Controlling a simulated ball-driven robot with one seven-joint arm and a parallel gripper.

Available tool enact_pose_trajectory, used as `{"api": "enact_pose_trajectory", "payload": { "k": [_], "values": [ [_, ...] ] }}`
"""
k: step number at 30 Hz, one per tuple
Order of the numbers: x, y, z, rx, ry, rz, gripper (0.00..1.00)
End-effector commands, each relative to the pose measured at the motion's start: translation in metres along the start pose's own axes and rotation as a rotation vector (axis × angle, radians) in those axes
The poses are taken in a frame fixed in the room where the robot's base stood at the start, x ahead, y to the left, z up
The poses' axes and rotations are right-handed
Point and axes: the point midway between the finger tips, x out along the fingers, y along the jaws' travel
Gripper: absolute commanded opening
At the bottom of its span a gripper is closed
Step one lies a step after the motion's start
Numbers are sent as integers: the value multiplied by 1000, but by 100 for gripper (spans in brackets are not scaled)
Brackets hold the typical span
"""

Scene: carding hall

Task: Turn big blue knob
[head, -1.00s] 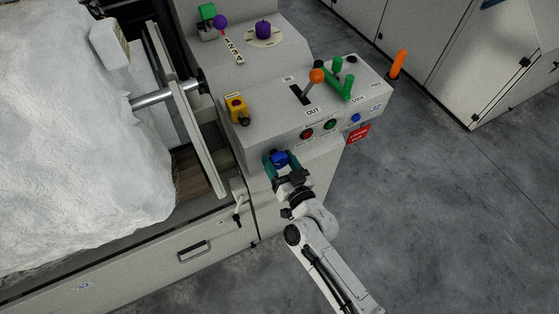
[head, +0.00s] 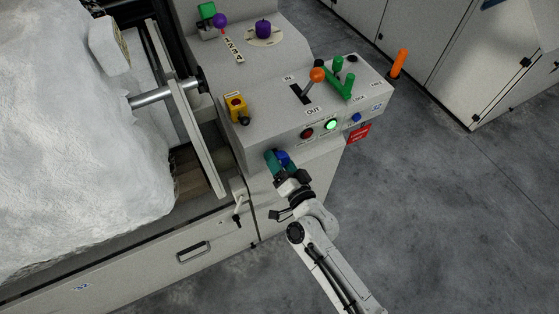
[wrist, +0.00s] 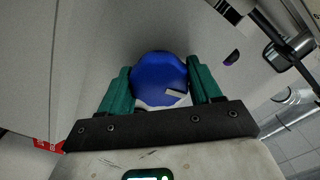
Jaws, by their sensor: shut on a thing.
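The big blue knob (head: 283,157) sits on the front face of the grey machine's control box. In the wrist view the blue knob (wrist: 160,77) is round with a faceted edge and a pale pointer mark at its lower right. My gripper (head: 277,161) is shut on it, with one teal finger on each side. In the wrist view my gripper (wrist: 160,88) has both teal fingers against the knob's sides. In the head view the fingers partly hide the knob.
Above the knob are a red button (head: 307,134), a lit green button (head: 331,125) and a small blue button (head: 356,118). An orange-topped lever (head: 317,75) and green handles (head: 343,82) stand on top. A white handle (head: 238,208) is at the left.

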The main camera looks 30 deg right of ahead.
Motion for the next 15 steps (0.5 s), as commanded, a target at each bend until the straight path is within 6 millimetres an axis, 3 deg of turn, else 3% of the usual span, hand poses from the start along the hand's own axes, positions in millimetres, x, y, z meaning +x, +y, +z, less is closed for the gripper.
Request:
{"api": "enact_pose_trajectory", "payload": {
  "k": [13, 14, 15],
  "values": [
    [1, 0, -6, 6, 12, 0, 33],
    [1, 0, -6, 6, 12, 0, 66],
    [1, 0, -6, 6, 12, 0, 70]
  ]
}}
